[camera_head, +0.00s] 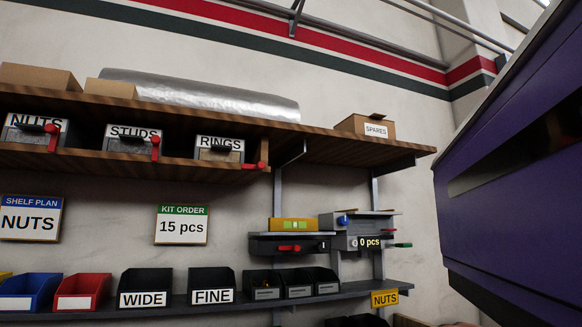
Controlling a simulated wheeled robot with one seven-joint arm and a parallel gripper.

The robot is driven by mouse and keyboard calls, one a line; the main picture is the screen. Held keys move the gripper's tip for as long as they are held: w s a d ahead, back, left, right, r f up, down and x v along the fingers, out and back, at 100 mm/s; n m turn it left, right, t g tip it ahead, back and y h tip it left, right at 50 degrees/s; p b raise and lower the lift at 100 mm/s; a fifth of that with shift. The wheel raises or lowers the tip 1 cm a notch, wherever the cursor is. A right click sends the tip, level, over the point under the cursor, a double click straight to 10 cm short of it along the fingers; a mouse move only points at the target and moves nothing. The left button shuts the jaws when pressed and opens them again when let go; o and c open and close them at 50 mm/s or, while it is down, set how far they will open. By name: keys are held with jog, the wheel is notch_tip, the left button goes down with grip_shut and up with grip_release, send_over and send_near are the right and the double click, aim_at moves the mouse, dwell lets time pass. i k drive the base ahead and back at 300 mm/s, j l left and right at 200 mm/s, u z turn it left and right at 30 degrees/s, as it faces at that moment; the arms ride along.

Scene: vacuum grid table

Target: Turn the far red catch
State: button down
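Several red catches show. One hangs upright at the NUTS drawer (52,138) and one upright at the STUDS drawer (155,148). A third lies nearly level at the lower right of the RINGS drawer (254,166). A small red lever (290,248) lies level on the dark grey unit under the upper shelf. The frame does not settle which one is the far catch. My gripper is not in view.
The upper wooden shelf (345,149) carries a SPARES box (372,127). Below are a grey unit reading 0 pcs (368,242), a KIT ORDER sign (181,225) and a lower shelf of bins (212,287). A large purple body (520,210) blocks the right side.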

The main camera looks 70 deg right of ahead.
aim_at(259, 166)
jog(key=z, duration=0.4)
jog(key=k+z, duration=0.15)
jog(key=z, duration=0.6)
jog(key=k+l, duration=0.05)
